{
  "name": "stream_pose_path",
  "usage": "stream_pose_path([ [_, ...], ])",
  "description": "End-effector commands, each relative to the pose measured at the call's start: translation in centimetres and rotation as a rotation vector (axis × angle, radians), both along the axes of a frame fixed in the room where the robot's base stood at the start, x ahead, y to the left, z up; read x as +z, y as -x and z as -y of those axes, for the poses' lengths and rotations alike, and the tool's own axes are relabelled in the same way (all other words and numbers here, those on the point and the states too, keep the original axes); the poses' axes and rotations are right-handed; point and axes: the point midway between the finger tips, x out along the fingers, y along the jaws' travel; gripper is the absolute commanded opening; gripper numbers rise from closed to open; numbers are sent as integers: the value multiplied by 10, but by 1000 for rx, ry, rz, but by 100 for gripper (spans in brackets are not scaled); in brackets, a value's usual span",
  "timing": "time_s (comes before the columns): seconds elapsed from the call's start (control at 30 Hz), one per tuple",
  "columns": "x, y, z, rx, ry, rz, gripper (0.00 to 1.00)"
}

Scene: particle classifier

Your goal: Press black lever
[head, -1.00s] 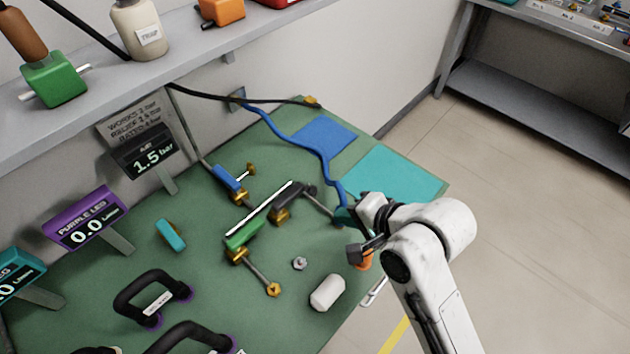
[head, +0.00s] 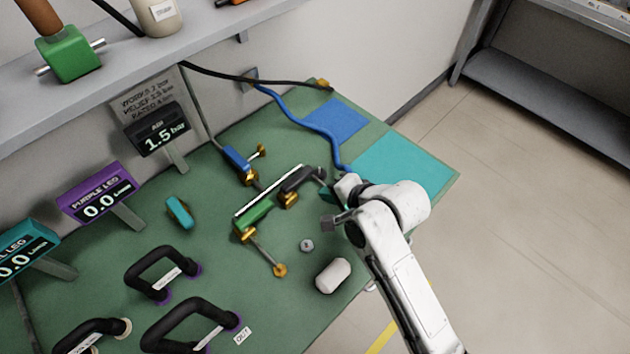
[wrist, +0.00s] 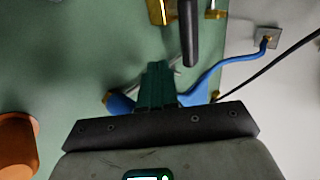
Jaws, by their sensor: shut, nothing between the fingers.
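The black lever (head: 299,179) sits on a brass fitting at the far right end of the valve assembly on the green bench. In the wrist view the lever (wrist: 189,32) points down the picture towards my fingers. My gripper (head: 327,195) is close to the lever's right end in the head view, partly hidden by my wrist. In the wrist view its dark green fingers (wrist: 157,66) are together and empty, just below and left of the lever's tip. Whether they touch the lever, I cannot tell.
A green block (head: 254,215) and a blue handle (head: 237,158) sit on the same assembly. A blue hose (head: 303,124) runs behind my gripper. A white cylinder (head: 333,275) and a grey nut (head: 307,245) lie in front. An orange object (wrist: 18,145) stands left in the wrist view.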

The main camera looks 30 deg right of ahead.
Motion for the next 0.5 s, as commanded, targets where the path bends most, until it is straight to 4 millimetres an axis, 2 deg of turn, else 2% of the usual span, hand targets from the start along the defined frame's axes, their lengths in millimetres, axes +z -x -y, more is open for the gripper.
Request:
stream_pose_path([
  [0.03,-6,-7,-3,1,0,0,0],
  [0.2,-4,-31,-10,1,1,2,0],
  [0.5,-6,-44,-15,0,1,1,0],
])
